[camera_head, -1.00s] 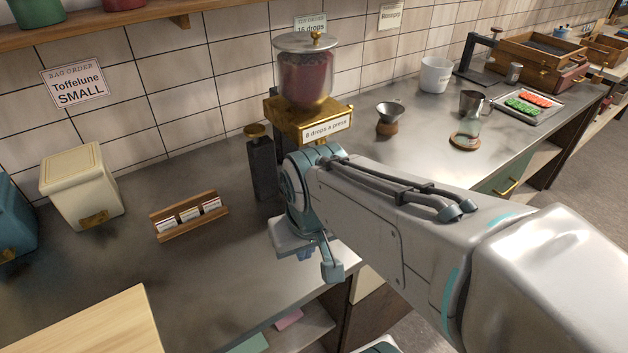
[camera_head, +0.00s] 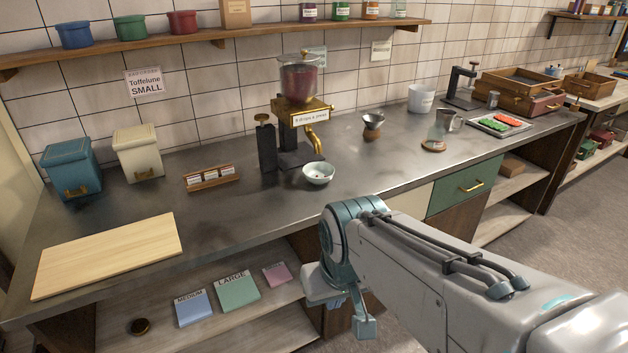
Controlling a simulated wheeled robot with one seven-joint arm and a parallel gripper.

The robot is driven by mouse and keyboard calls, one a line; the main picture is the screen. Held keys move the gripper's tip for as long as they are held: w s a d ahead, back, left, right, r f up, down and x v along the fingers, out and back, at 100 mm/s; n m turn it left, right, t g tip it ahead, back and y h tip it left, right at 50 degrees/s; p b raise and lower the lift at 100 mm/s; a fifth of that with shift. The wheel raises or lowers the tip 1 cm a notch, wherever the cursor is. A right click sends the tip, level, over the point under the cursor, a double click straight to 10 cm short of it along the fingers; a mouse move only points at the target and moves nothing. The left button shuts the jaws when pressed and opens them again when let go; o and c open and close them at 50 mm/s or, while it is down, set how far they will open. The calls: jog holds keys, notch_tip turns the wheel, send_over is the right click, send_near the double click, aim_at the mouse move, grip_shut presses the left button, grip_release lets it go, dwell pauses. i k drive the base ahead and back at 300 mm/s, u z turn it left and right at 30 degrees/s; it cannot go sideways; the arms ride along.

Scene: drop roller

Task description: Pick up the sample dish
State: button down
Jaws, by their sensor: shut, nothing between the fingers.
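The sample dish looks to be the small pale bowl (camera_head: 319,173) on the counter, just in front of the brass spout of the drop dispenser (camera_head: 300,108). It stands upright, and a few small dark specks show inside it. My gripper (camera_head: 347,318) hangs in front of the counter edge, below and to the right of the bowl, well apart from it. It is shut and empty, and points downward. My arm covers part of the cabinet front.
A black post with a brass knob (camera_head: 266,145) stands left of the dispenser. A card holder (camera_head: 211,178) and a wooden board (camera_head: 108,254) lie further left. A funnel on a stand (camera_head: 372,126) is to the right. The counter around the bowl's front is clear.

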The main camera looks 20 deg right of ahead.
aim_at(321, 169)
jog(key=z, duration=0.7)
jog(key=i, duration=1.25)
jog(key=z, duration=0.55)
jog(key=k, duration=0.35)
jog(key=u, duration=0.6)
jog(key=i, duration=0.15)
jog(key=z, duration=0.1)
